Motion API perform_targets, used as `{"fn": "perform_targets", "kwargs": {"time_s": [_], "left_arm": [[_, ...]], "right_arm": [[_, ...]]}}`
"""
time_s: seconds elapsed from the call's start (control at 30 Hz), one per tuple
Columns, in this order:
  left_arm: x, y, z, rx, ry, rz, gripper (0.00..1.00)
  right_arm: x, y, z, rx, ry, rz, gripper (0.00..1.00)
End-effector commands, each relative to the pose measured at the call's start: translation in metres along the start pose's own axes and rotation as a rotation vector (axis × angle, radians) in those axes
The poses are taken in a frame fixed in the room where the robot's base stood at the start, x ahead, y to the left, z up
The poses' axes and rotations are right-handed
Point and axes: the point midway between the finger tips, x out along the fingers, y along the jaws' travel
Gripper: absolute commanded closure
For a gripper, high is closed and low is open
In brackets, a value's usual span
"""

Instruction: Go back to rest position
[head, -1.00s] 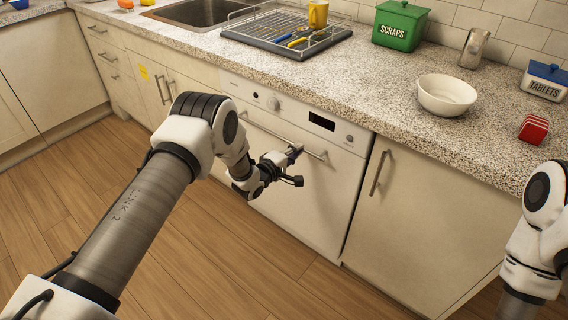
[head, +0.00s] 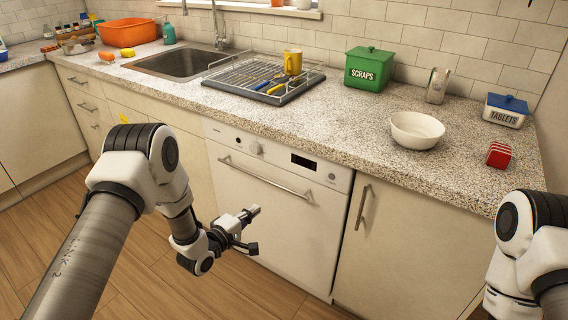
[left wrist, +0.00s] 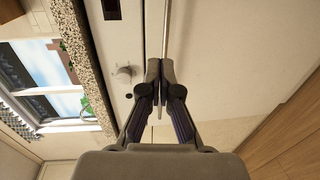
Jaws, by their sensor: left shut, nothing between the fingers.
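My left gripper (head: 254,228) is in front of the white dishwasher (head: 280,215), below its handle (head: 265,180) in the head view and apart from it. In the left wrist view the two fingers (left wrist: 160,68) are together with nothing between them. The handle (left wrist: 166,28) runs up the picture beyond the fingertips, along the dishwasher front. The dishwasher door is closed. Part of my right arm shows at the right edge of the head view; its gripper is out of the picture.
The speckled counter (head: 330,125) runs above the cupboards. The wooden floor (head: 150,275) in front is clear.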

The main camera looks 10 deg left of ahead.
Motion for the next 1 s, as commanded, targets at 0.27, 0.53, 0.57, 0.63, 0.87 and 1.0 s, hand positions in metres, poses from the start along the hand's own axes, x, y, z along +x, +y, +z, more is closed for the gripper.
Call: {"fn": "perform_targets", "kwargs": {"time_s": [0.27,0.53,0.57,0.63,0.87,1.0], "left_arm": [[-0.055,-0.026,0.048,-0.027,-0.010,-0.252,1.00],[-0.270,-0.125,0.107,0.538,-0.295,-1.063,1.00],[-0.294,-0.130,0.111,0.605,-0.372,-1.133,1.00],[-0.338,-0.135,0.118,0.740,-0.557,-1.246,1.00],[-0.365,-0.138,0.123,0.960,-0.845,-1.259,1.00],[-0.364,-0.138,0.122,0.966,-0.847,-1.255,1.00]], "right_arm": [[-0.051,0.000,-0.001,0.000,0.002,0.000,1.00],[-0.075,-0.001,0.000,0.000,0.000,0.000,1.00],[-0.075,-0.001,0.000,0.000,0.000,0.000,1.00],[-0.072,-0.001,0.000,0.000,0.000,0.000,1.00],[-0.072,-0.001,0.000,0.000,0.000,0.000,1.00],[-0.072,-0.001,0.000,0.000,0.000,0.000,1.00]]}}
